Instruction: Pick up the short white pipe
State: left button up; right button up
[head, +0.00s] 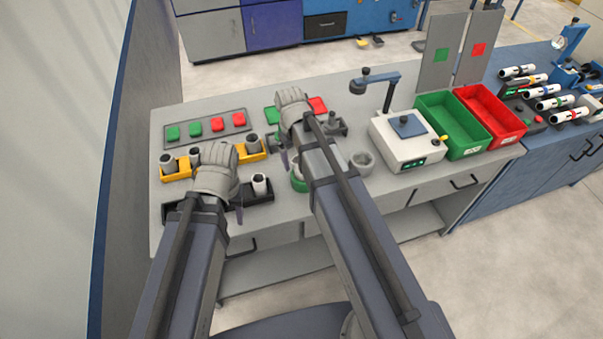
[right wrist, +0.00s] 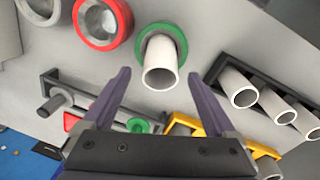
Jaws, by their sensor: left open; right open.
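A white pipe (right wrist: 160,65) stands in a green ring (right wrist: 178,42) in the right wrist view. My right gripper (right wrist: 157,76) is open, with its two fingers on either side of the line to this pipe and no visible contact. In the head view my right arm hides most of the green ring (head: 299,185). Several white pipes stand in a black rack, one of them white pipe (head: 260,182) beside my left gripper (head: 237,197). My left gripper is open over this rack, its hand covering part of it. I cannot tell which pipe is shortest.
Yellow racks (head: 176,173) with grey pipes stand behind the black rack (head: 258,197). A grey ring (head: 362,162), a white device (head: 405,145), a green bin (head: 452,125) and a red bin (head: 490,112) stand to the right. A red ring (right wrist: 100,20) lies near the green ring.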

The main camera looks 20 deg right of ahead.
notch_tip(320, 180, down, 3)
jog(key=shift+d+r+b, duration=0.1)
jog(key=shift+r+b, duration=0.1)
jog(key=shift+b, duration=0.55)
pick_arm(q)
notch_tip(320, 180, down, 2)
jog(key=shift+f, duration=0.2)
pick_arm(e)
jog(key=shift+r, duration=0.1)
grip_shut()
pick_arm(q)
notch_tip(320, 180, up, 10)
jog(key=p, duration=1)
pick_arm(e)
notch_tip(320, 180, up, 10)
